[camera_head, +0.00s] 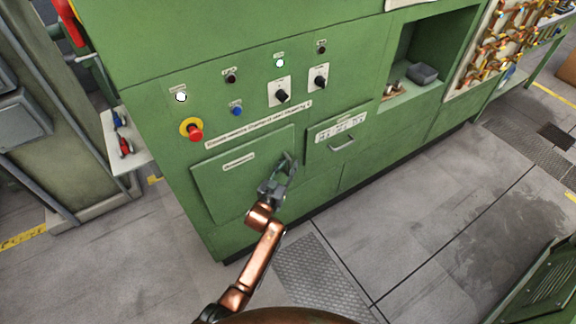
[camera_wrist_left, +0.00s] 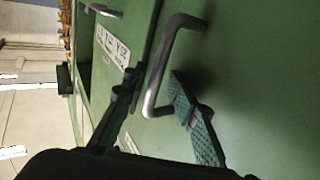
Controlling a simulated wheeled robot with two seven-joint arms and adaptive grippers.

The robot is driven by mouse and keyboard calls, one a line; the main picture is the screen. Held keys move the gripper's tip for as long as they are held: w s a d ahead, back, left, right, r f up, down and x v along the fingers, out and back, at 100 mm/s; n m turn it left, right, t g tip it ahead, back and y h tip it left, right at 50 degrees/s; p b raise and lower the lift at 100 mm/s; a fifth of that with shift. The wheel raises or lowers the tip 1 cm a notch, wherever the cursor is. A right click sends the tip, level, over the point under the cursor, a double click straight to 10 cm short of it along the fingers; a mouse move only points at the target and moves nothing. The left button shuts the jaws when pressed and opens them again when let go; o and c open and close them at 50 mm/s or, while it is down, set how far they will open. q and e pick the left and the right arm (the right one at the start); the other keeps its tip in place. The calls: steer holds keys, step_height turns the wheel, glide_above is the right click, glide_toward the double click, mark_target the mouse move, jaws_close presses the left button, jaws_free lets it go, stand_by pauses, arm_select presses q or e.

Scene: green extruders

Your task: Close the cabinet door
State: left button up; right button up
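The green cabinet door (camera_head: 222,185) is on the lower left of the green machine's front, with a small label near its top. It looks nearly flush with the front; I cannot tell whether it stands slightly ajar. My left gripper (camera_head: 287,162) is at the door's right side and covers its handle in the head view. In the left wrist view, the grey bar handle (camera_wrist_left: 172,58) shows clearly on the green panel. The fingers of my left gripper (camera_wrist_left: 154,77) are spread, one on each side of the handle's near end. My right gripper is not in view.
A closed drawer (camera_head: 325,152) with its own handle is right of the door. Knobs and a red button (camera_head: 195,132) sit above. A white shelf (camera_head: 128,150) is at the left. The floor in front of the machine is clear; a green object (camera_head: 545,290) is at lower right.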

arm_select(q)
steer(key=shift+s, duration=0.1)
steer(key=v, duration=1.1)
steer(key=shift+s+a, duration=0.15)
steer(key=shift+s, duration=0.2)
